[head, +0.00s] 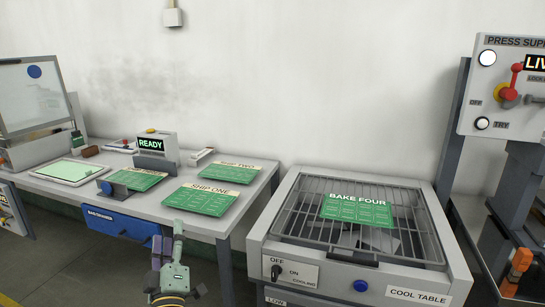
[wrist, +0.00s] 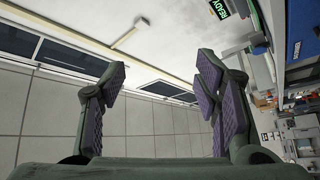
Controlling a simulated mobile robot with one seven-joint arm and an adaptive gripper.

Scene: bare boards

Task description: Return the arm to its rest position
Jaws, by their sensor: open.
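My gripper (head: 167,243) is at the bottom of the head view, in front of the left bench's front edge. Only its end and a short part of my arm show. In the wrist view my gripper (wrist: 160,82) has its two purple-padded fingers wide apart, with nothing between them. The wrist view looks past the fingers at a pale wall, ceiling and windows, with the scene tilted.
The left bench (head: 225,218) holds green boards marked SHIP ONE (head: 200,201) and SHIP TWO (head: 230,173), and a READY display (head: 155,147). A BAKE FOUR board (head: 357,210) lies on the cool table's rack (head: 300,222). A press panel (head: 510,85) stands right.

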